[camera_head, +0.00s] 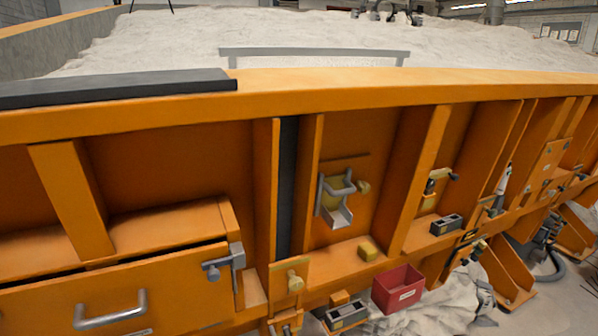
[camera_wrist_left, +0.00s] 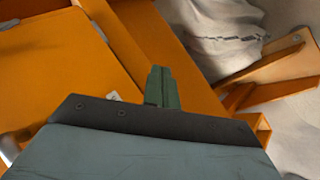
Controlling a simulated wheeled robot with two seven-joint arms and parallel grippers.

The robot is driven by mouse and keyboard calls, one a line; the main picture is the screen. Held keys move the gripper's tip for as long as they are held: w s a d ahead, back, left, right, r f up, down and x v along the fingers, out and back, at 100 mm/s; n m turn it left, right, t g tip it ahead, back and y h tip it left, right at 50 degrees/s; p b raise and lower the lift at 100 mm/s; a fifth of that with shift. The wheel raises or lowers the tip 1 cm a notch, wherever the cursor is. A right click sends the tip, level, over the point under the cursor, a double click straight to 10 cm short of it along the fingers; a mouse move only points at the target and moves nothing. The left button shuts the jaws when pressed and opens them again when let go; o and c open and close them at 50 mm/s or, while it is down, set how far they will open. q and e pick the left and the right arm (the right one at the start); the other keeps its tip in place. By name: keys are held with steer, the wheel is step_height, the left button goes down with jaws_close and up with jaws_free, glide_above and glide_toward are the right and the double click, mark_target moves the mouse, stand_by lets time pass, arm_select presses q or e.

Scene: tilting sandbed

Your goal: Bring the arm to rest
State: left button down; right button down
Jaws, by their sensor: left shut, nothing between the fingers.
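My left gripper (camera_wrist_left: 160,88) shows in the left wrist view as a dark mount with two green fingers shut together. Nothing is between the fingers. Orange panels and beams lie beyond and around it, and it looks clear of them, though the exact gap cannot be told. Neither arm shows in the head view, and my right gripper is in no view.
An orange sandbed wall (camera_head: 330,88) with ribs crosses the head view, pale sand (camera_head: 200,40) behind it. A drawer with a grey handle (camera_head: 110,311) is at lower left. A red box (camera_head: 398,290) and a metal bracket (camera_head: 336,198) are near the middle.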

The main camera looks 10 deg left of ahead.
arm_select(q)
steer(key=s+d+f+m+g+b, duration=0.15)
steer(key=s+f, duration=0.25)
steer(key=f, duration=0.4)
steer(key=s+d+f+m+g+y, duration=0.1)
steer(key=s+f+m+g, duration=0.1)
steer(key=s+f, duration=0.45)
steer(key=s+d+f+m+g+b, duration=0.1)
steer(key=s+d+f+g, duration=0.15)
steer(key=f, duration=0.65)
steer(key=s+d+f+m+g, duration=0.1)
steer(key=s+d+f+m, duration=0.1)
steer(key=s+f, duration=0.2)
steer(key=s+d+f+m+g+b, duration=0.1)
steer(key=s+d+f+m, duration=0.2)
steer(key=s, duration=0.7)
steer(key=s+d+f+m+g+b, duration=0.1)
steer(key=s+d+f+m+g, duration=0.1)
steer(key=s+f, duration=0.4)
steer(key=shift+s+d+f+m, duration=0.2)
steer(key=shift+s+d+m, duration=0.25)
steer(key=shift+m, duration=0.3)
